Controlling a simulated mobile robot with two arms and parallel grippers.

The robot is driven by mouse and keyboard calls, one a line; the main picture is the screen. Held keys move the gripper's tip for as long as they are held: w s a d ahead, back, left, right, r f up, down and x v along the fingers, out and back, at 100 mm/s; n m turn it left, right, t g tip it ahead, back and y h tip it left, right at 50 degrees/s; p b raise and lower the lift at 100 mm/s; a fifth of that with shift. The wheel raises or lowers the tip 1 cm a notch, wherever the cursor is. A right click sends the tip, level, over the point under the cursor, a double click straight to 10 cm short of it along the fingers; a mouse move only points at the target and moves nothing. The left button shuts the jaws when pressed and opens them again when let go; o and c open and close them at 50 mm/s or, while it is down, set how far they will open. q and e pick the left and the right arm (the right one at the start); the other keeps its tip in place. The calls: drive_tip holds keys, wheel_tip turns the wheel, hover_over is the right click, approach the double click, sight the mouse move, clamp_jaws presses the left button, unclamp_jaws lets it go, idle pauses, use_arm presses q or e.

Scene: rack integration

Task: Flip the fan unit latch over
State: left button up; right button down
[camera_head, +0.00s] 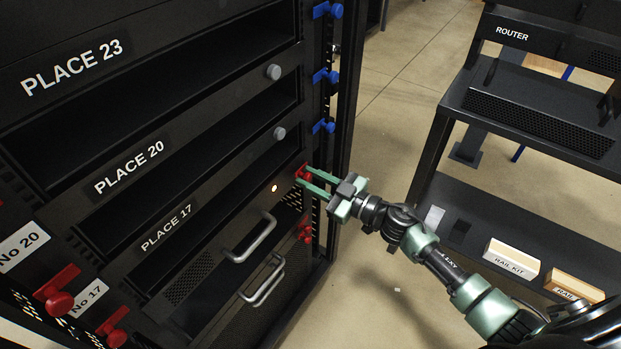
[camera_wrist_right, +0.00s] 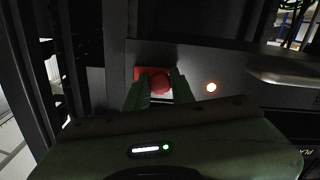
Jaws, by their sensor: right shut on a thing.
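My right gripper (camera_head: 308,181) reaches in from the right and is shut on this red latch. The fingers partly hide the latch in the head view. My left gripper is not in view.
Another red latch (camera_head: 305,232) is lower on the same rack edge, and blue latches (camera_head: 325,76) are above. Metal handles (camera_head: 252,240) stick out below PLACE 17. A shelf unit (camera_head: 540,125) with boxes (camera_head: 511,257) stands at the right, with open floor (camera_head: 395,100) between.

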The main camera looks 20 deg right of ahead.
idle(0.8)
drive_tip(key=shift+s+a+r+p, duration=0.15)
drive_tip(key=shift+s+a+p, duration=0.1)
drive_tip(key=shift+p, duration=0.15)
drive_tip(key=shift+s+a+p, duration=0.55)
drive_tip(key=shift+a+p, duration=0.1)
drive_tip(key=shift+a, duration=0.05)
drive_tip(key=shift+f, duration=0.2)
drive_tip(key=c, duration=1.2)
unclamp_jaws()
drive_tip(key=shift+a, duration=0.15)
drive_tip(key=shift+s+d, duration=0.2)
drive_tip(key=shift+d, duration=0.05)
drive_tip(key=b+v, duration=0.1)
drive_tip(key=v, duration=0.6)
drive_tip(key=shift+s, duration=0.2)
